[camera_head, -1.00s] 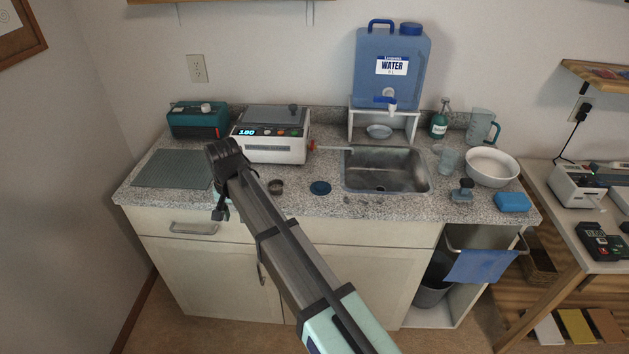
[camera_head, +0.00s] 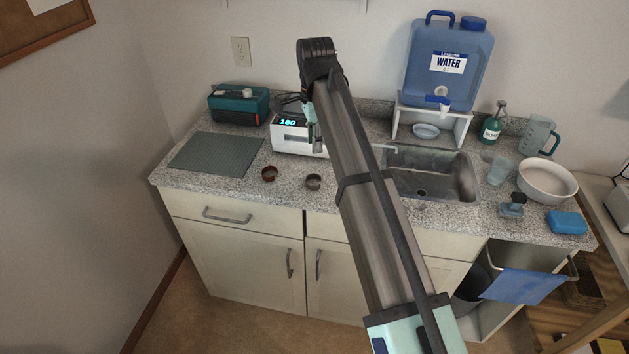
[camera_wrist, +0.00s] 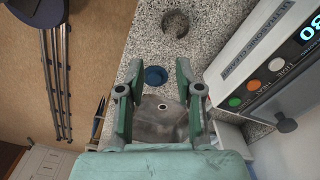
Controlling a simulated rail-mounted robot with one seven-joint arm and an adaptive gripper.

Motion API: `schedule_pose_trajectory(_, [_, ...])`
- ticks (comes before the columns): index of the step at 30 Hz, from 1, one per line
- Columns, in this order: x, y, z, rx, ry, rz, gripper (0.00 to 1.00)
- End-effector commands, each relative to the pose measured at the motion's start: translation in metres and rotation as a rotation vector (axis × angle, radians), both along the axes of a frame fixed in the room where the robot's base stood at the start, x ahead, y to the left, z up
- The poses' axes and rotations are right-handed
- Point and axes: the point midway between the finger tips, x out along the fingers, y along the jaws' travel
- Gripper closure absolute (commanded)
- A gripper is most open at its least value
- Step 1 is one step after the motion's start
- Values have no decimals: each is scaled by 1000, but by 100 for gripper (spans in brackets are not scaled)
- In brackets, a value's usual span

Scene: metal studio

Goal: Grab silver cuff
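A grey-green mat (camera_head: 215,154) lies to the left. The sink (camera_head: 430,178) is to the right. A blue disc (camera_wrist: 155,76) shows between my fingers in the wrist view.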

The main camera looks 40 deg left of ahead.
Motion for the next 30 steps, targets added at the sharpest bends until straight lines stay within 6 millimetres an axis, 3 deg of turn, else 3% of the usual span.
schedule_pose_trajectory(13, [0, -1, -84, -2, 1, 3, 65])
schedule_pose_trajectory(30, [3, 2, -125, -2, 1, 3, 65])
